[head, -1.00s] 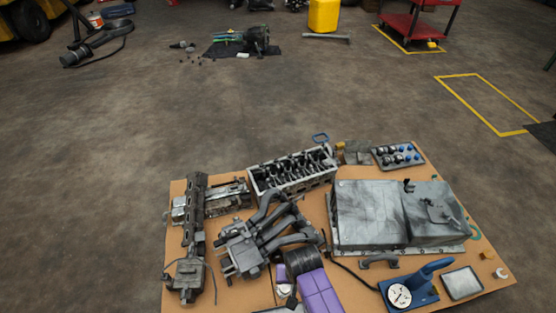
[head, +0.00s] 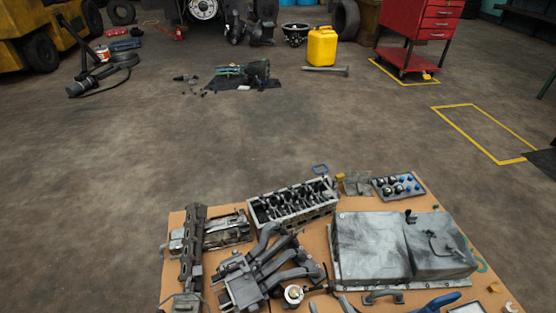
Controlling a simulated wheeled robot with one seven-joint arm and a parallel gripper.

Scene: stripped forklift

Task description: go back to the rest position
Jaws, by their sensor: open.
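My gripper is not in view in the head view, and no part of it can be made out over the board. The rest position itself cannot be seen in this picture.
A brown board with engine parts fills the bottom: a cylinder head (head: 294,206), a pipe manifold (head: 262,272), a large grey pan (head: 372,245) and a tray of small parts (head: 398,186). Open floor (head: 270,130) lies beyond. A yellow canister (head: 321,46) and a red cabinet (head: 420,35) stand farther back.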

